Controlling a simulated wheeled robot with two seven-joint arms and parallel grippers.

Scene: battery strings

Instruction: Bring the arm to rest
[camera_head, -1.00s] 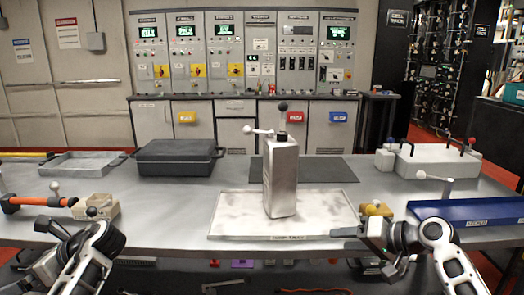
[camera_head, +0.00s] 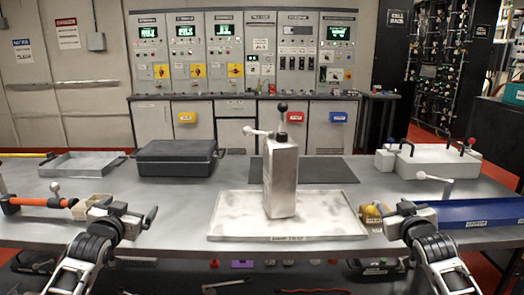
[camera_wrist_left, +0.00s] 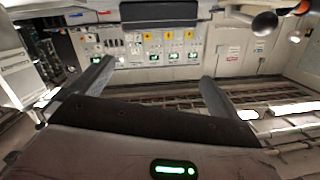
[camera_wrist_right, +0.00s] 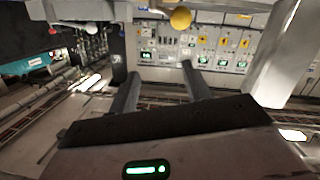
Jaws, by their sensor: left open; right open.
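My left gripper (camera_head: 128,214) is open and empty at the left front of the grey table (camera_head: 175,200), in front of a small beige box. In the left wrist view its two fingers (camera_wrist_left: 150,85) stand apart with nothing between them. My right gripper (camera_head: 395,216) is open and empty at the right front, beside a yellow knob. In the right wrist view its fingers (camera_wrist_right: 162,85) are apart. A tall metal cell (camera_head: 281,180) with a black ball and a white ball on top stands upright on a flat tray (camera_head: 235,228) between the grippers.
A blue tray (camera_head: 480,213) lies at the right, with a white battery block (camera_head: 435,162) behind it. A black case (camera_head: 175,158), a shallow metal tray (camera_head: 82,165) and an orange-handled tool (camera_head: 40,202) are at the left. A dark mat (camera_head: 325,170) lies behind the cell.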

